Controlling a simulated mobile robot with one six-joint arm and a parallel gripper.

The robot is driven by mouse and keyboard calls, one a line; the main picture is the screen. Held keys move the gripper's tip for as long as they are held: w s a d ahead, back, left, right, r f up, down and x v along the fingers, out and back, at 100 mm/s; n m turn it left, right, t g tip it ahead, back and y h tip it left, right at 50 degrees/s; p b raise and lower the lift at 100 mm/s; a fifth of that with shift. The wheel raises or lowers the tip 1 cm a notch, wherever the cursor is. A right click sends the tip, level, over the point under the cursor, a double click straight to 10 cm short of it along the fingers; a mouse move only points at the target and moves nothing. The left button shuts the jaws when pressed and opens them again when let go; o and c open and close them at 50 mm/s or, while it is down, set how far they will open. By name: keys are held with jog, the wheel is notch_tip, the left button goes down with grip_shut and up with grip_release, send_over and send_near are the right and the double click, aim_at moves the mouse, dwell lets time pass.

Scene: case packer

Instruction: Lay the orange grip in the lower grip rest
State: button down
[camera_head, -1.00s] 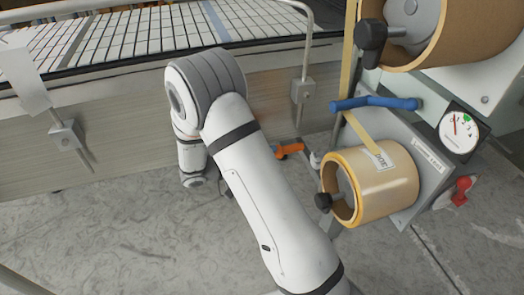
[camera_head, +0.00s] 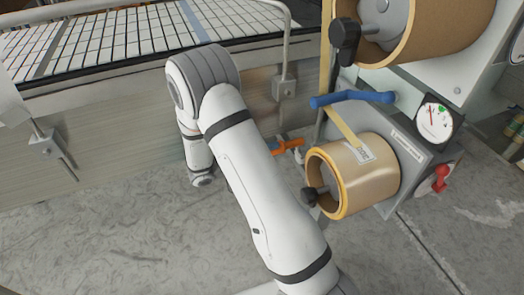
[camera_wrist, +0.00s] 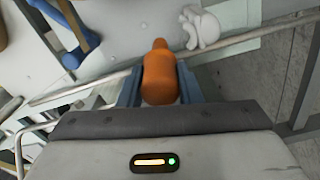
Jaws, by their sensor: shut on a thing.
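The orange grip (camera_wrist: 160,76) is between the two blue-grey fingers of my gripper (camera_wrist: 160,88), which is shut on it. Its narrower end points away from my wrist. A pale, rounded bracket (camera_wrist: 203,28), possibly the lower grip rest, is just beyond and right of that end in the wrist view; they look apart there. In the head view the orange grip (camera_head: 289,146) shows right of my arm, close to the small pale piece (camera_head: 298,156) beside the tape roll. My arm hides most of the gripper there.
A blue grip (camera_head: 352,99) lies above the lower tape roll (camera_head: 355,175); a blue part (camera_wrist: 72,35) also shows in the wrist view. A larger roll (camera_head: 425,30), a dial (camera_head: 436,121) and a red knob (camera_head: 440,178) are right. A conveyor (camera_head: 120,45) stands behind. Floor is open at left.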

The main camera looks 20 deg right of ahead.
aim_at(287, 147)
jog(key=shift+w+d+p, duration=0.1)
jog(key=shift+d+p, duration=0.9)
jog(key=shift+d, duration=2.05)
jog(key=shift+f+b, duration=0.3)
jog(key=shift+b, duration=0.1)
jog(key=shift+a+f+b, duration=0.2)
jog(key=shift+f+b, duration=0.4)
jog(key=shift+b, duration=0.1)
jog(key=shift+a+f+b, duration=0.2)
jog(key=shift+f+b, duration=0.35)
jog(key=shift+b, duration=0.15)
grip_release()
jog(key=a+b, duration=0.3)
jog(key=a, duration=0.7)
jog(key=shift+s, duration=0.25)
